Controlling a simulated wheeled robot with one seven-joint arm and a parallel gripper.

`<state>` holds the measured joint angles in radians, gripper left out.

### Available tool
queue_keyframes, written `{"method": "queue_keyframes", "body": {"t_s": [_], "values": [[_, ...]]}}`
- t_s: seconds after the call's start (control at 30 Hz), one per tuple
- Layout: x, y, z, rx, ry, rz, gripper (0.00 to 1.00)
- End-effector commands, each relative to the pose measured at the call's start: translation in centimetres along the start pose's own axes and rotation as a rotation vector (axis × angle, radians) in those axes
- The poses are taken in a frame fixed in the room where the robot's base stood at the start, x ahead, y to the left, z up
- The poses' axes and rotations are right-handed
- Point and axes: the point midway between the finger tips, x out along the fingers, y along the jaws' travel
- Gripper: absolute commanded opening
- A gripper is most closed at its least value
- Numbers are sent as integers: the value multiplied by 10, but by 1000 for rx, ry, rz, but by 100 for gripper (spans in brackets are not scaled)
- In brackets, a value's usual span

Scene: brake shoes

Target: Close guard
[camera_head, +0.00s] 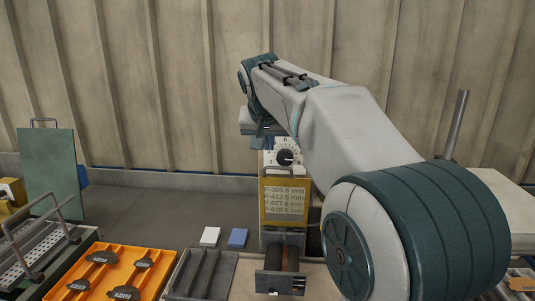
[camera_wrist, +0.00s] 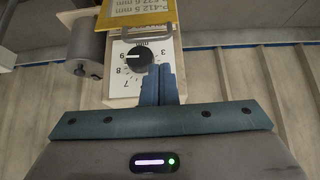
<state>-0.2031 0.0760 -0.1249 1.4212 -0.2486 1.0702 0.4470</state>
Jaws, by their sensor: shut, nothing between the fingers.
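An amber panel (camera_head: 285,203), which looks like the guard, stands upright on the front of a pale machine. Lines of text in mm show on or through it. In the wrist view the amber panel (camera_wrist: 125,13) is at the top edge, partly cut off, with a grey bar handle (camera_wrist: 148,30) along its edge. A white dial plate with a black knob (camera_head: 285,157) sits just above the panel. My gripper (camera_wrist: 158,72) is shut and empty, its blue fingertips overlapping the knob's edge in view. I cannot tell whether they touch it. In the head view my gripper (camera_head: 262,140) is beside the dial.
Below the panel is a dark cylinder with a dark plate (camera_head: 282,283) in front. A white block (camera_head: 210,236) and a blue block (camera_head: 238,238) lie left of the machine. An orange tray (camera_head: 83,254), a grey tray (camera_head: 173,292) and a green upright lid (camera_head: 51,175) stand further left.

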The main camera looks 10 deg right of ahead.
Motion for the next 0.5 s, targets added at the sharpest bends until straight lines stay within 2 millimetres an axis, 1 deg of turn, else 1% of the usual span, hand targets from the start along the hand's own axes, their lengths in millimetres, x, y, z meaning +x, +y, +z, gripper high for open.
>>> {"method": "queue_keyframes", "body": {"t_s": [0.07,0.17,0.5], "values": [[2,-2,-5,3,5,2,0],[11,-2,-5,4,4,4,0],[71,-1,-5,4,3,3,0]]}}
